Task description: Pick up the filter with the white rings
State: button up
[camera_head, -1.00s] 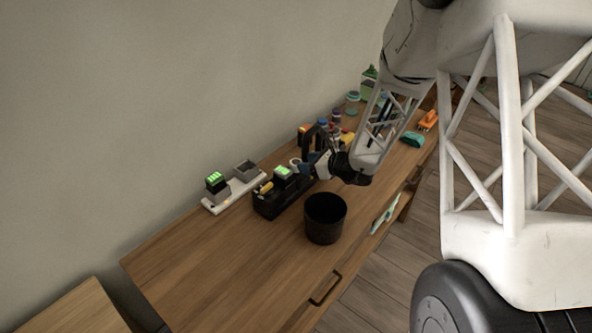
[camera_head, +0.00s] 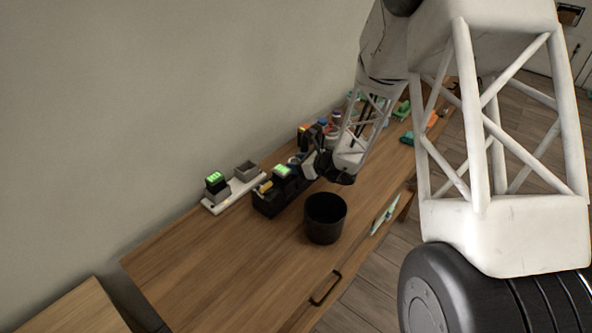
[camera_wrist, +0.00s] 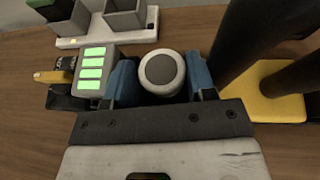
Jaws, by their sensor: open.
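A round filter (camera_wrist: 160,72) with a white ring and a grey top shows in the wrist view, between the two blue fingers of my gripper (camera_wrist: 161,84). The fingers stand apart on either side of it; I cannot tell whether either touches it. In the head view my gripper (camera_head: 298,159) is at the far end of a black holder (camera_head: 268,207) on the wooden desk, and the filter is mostly hidden there. A grey block with green lights (camera_wrist: 97,72) is close beside the left finger in the wrist view.
A black bin (camera_head: 325,218) is in front of the holder. A yellow base (camera_wrist: 268,98) with black posts is close right of my gripper. The desk's near left is clear.

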jog(key=c, duration=0.5)
jog(key=shift+r, duration=0.15)
jog(key=shift+c, duration=0.3)
jog(key=shift+r, duration=4.85)
